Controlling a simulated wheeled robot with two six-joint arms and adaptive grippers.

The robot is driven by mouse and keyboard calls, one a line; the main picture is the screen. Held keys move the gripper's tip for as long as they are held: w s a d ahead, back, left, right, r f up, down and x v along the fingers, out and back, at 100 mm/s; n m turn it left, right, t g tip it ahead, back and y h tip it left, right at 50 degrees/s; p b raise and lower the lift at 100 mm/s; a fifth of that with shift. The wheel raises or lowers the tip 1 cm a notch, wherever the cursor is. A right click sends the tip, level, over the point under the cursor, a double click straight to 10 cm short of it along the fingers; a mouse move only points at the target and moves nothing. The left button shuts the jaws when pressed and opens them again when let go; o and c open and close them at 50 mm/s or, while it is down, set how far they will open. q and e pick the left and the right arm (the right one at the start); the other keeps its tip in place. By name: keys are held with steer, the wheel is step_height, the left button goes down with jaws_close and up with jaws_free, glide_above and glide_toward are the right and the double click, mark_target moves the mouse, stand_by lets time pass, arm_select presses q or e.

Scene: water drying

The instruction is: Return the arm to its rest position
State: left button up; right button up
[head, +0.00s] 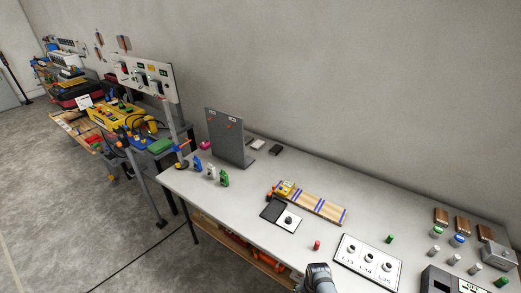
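One dark grey rounded piece, which looks like part of one of my arms, shows at the bottom edge of the head view, right of the middle, in front of the table (240,205). No gripper fingers can be made out on it, and I cannot tell which arm it belongs to. Neither gripper is seen holding anything.
On the table are a grey upright panel (228,138), small blue, white and green bottles (224,178), a wooden rack (318,207), a white labelled board (367,262) and a red cylinder (317,245). Several cylinders, brown blocks and a metal box (498,256) stand right.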

arm_select(q)
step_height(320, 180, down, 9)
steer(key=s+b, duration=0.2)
steer(key=b, duration=0.5)
steer(key=shift+b, duration=0.4)
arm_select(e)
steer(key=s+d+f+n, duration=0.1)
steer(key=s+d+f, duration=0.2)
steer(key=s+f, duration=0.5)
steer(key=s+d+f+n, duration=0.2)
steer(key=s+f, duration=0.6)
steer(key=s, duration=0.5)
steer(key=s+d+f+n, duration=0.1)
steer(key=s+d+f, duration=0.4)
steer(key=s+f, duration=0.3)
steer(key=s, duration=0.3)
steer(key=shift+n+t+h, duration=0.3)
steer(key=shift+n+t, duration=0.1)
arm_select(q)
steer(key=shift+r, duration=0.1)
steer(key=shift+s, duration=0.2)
